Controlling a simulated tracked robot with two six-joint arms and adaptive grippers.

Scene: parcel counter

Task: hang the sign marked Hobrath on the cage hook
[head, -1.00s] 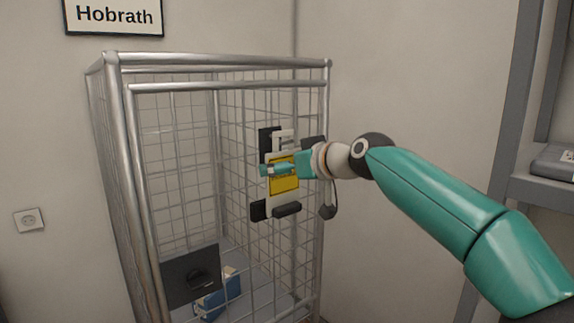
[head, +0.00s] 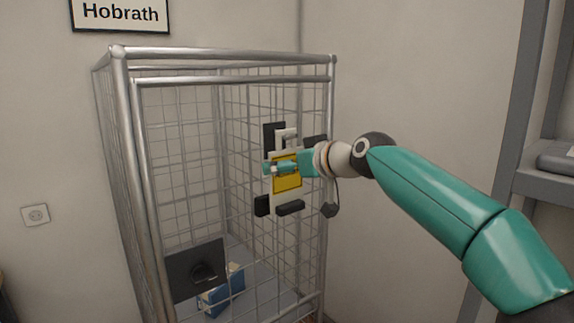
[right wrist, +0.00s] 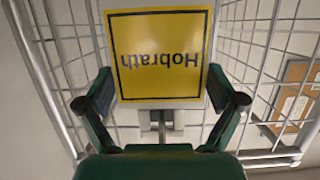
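The sign marked Hobrath is a yellow plate with a black border (head: 287,182), in front of the cage's mesh on the right side. In the right wrist view it faces the camera with its lettering upside down (right wrist: 160,60). My right gripper (head: 281,167) lies across its upper part. The pale hook fitting (head: 288,137) stands just above the sign. Contact between hook and sign is hidden. My left gripper is out of view.
The wire cage (head: 118,54) has thick metal rails, and its mesh is close to my right gripper. Dark blocks (head: 274,132) surround the sign. A blue box (head: 224,296) is in the cage. A framed Hobrath plate (head: 120,14) hangs on the wall. Grey shelving (head: 540,185) stands at right.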

